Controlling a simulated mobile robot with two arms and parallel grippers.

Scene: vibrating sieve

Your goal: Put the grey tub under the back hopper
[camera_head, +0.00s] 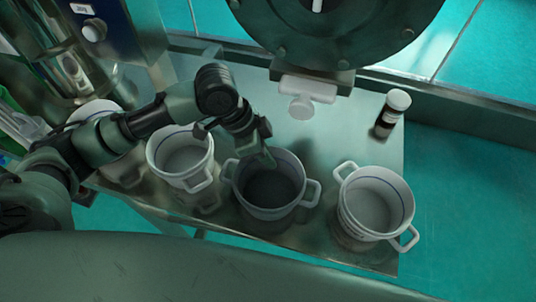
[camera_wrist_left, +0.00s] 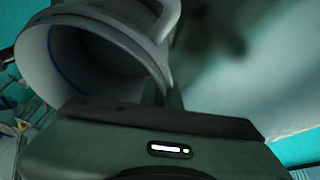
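The grey tub (camera_head: 268,208) stands upright on the metal table, between two white tubs, with a handle on each side. Its inside is dark and looks empty. My left gripper (camera_head: 266,152) is at the far rim of the grey tub. I cannot tell whether its fingers touch or hold the rim. The left wrist view shows a pale tub (camera_wrist_left: 35,55) with a blue line inside, close to the gripper body; the fingertips do not show clearly there. My right gripper is out of view. No part is clearly identifiable as the back hopper.
White tubs stand left (camera_head: 180,172) and right (camera_head: 358,222) of the grey one, another further left (camera_head: 95,110). A dark round machine (camera_head: 335,45) with a white spout (camera_head: 302,104) overhangs the table (camera_head: 345,125). A dark bottle (camera_head: 386,122) stands back right.

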